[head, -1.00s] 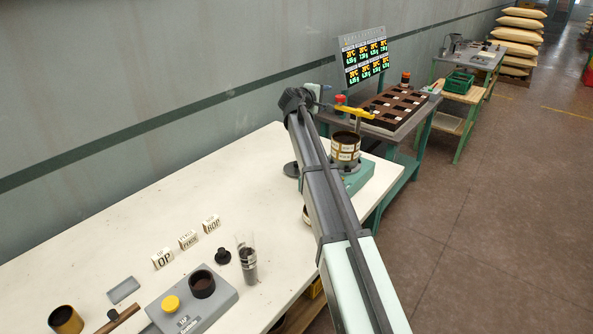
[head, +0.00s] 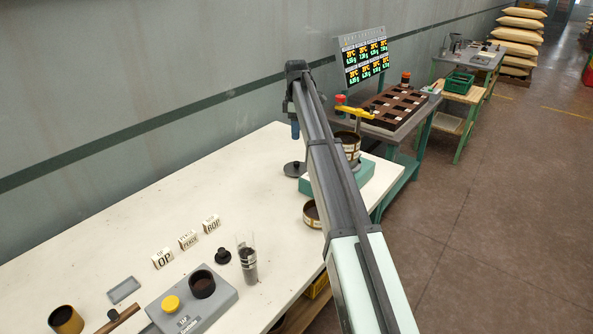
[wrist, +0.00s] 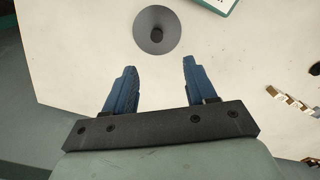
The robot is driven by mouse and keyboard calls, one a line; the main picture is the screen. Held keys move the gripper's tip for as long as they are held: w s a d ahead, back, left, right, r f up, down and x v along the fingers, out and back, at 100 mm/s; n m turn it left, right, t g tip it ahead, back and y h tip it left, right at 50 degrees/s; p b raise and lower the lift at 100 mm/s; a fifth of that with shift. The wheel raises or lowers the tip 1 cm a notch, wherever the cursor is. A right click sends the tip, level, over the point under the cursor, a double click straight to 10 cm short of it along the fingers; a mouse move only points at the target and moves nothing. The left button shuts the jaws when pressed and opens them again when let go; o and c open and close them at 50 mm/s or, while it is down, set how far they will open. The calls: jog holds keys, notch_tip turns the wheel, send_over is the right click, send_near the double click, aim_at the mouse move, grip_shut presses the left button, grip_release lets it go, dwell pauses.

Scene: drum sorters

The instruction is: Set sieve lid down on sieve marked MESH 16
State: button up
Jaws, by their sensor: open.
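The sieve lid, a dark grey disc with a black knob (head: 294,169), lies flat on the white table near the green shaker base. It also shows at the top of the wrist view (wrist: 142,40). My gripper (wrist: 158,66) is open and empty, its blue fingers apart, short of the lid in the wrist picture. In the head view a blue finger (head: 295,130) shows above the far table edge. A labelled sieve (head: 352,145) stands on the base, partly behind my arm. Another brass-rimmed sieve (head: 311,212) sits nearer. No mesh number is readable.
Label blocks (head: 188,240), a glass cylinder (head: 247,260) and a grey box (head: 200,302) occupy the near table. The middle of the table is clear.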

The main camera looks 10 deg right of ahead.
send_over(297, 162)
jog(key=f, duration=0.7)
jog(key=shift+s+a+f, duration=0.15)
jog(key=shift+s+f, duration=0.05)
jog(key=shift+s, duration=0.1)
jog(key=shift+w+f, duration=0.15)
jog(key=shift+f, duration=1.4)
jog(key=shift+w+f, duration=0.1)
jog(key=shift+f, duration=1.45)
grip_shut()
